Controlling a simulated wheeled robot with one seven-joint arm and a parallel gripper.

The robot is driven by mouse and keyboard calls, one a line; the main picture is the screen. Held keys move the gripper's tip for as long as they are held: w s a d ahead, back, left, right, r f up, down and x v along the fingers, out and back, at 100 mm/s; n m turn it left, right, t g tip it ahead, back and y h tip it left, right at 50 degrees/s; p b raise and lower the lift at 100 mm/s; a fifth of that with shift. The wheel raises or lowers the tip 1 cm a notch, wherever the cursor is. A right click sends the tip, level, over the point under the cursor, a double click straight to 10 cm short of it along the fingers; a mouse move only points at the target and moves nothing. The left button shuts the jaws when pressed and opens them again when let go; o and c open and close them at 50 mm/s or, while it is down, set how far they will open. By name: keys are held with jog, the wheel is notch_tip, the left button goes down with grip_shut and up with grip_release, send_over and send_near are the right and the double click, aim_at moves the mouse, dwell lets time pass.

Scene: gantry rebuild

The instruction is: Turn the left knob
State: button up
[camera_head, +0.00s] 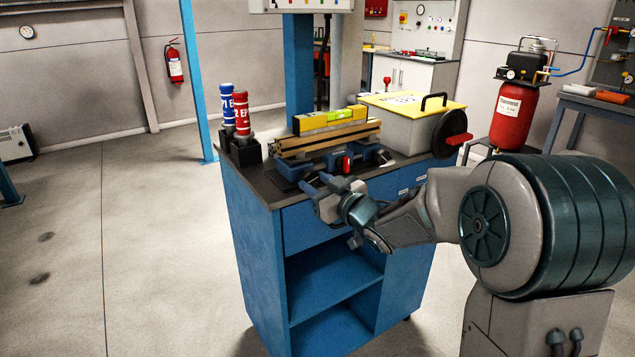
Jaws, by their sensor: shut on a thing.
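A blue clamping vise with two long wooden jaws (325,139) stands on top of the blue cabinet. My gripper (310,184) is at the vise's front left side and is shut. The left knob is at its fingertips and mostly hidden by my gripper, so its turn angle cannot be read. A small red part (347,163) shows on the vise's front, just right of and above my gripper. My arm reaches in from the right.
A yellow spirit level (330,119) lies on the wooden jaws. Blue and red cans (241,112) stand at the left rear. A yellow-lidded case (412,101) and a black disc (452,134) are at the right. The cabinet (262,268) has open shelves; floor at left is clear.

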jog(key=m+p, duration=0.2)
jog(key=m, duration=0.4)
jog(key=shift+a+t+p, duration=0.1)
jog(key=shift+t+p, duration=0.2)
jog(key=shift+p, duration=0.1)
jog(key=shift+f+m, duration=0.1)
jog(key=shift+m, duration=0.2)
jog(key=o, duration=1)
jog(key=shift+s, duration=0.1)
jog(key=v, duration=1.3)
jog(key=shift+s+d+p, duration=0.3)
jog(key=shift+p, duration=0.1)
